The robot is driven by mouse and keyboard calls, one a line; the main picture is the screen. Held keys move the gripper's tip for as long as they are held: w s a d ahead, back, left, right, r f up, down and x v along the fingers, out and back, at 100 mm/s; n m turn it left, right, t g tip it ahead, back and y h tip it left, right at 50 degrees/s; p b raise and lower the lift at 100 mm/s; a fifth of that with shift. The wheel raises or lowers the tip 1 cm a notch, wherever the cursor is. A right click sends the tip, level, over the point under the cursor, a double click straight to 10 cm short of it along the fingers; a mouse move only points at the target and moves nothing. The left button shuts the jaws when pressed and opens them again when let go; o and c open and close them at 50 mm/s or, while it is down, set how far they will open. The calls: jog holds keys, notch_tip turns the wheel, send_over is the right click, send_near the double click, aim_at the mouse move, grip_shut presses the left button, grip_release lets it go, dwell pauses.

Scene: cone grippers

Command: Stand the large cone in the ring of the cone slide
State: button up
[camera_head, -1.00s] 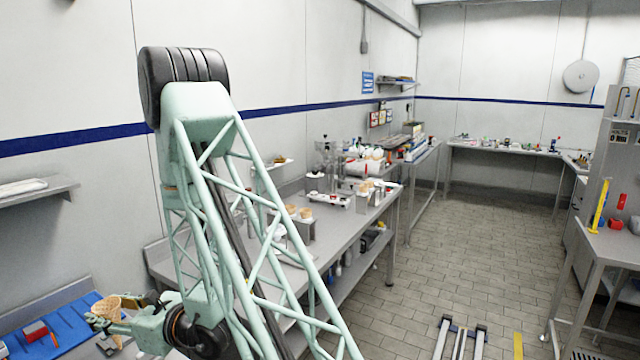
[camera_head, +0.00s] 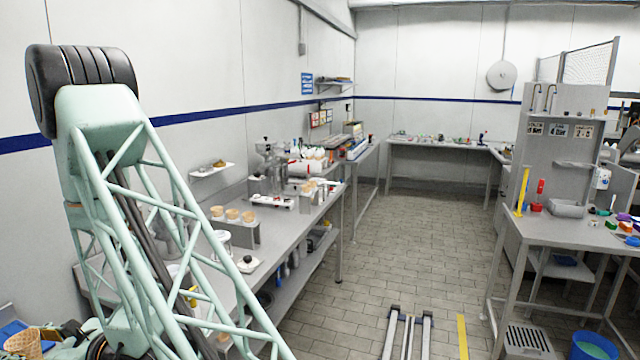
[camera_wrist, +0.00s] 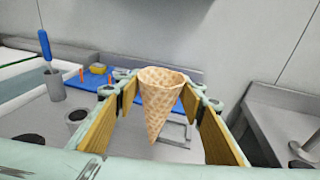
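A large waffle cone (camera_wrist: 158,112) stands point down between the two fingers of my gripper (camera_wrist: 162,86) in the wrist view. The gripper is shut on the cone, its wood-coloured finger pads on either side. The cone also shows at the lower left edge of the head view (camera_head: 24,344), where most of the gripper is cut off or behind my arm. I cannot make out the ring of the cone slide for certain. A white piece with a black knob (camera_head: 248,264) lies on the long steel table (camera_head: 284,234) in the head view.
Several cones (camera_head: 232,215) stand in a metal holder (camera_head: 243,234) on the steel table. A blue mat (camera_wrist: 80,81) and a blue-handled tool (camera_wrist: 46,47) are behind the cone in the wrist view. The tiled floor (camera_head: 400,240) is clear in the middle.

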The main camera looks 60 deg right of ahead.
jog(key=shift+r, duration=0.15)
dwell(0.5)
notch_tip(320, 180, up, 10)
jog(key=p, duration=1)
dwell(0.3)
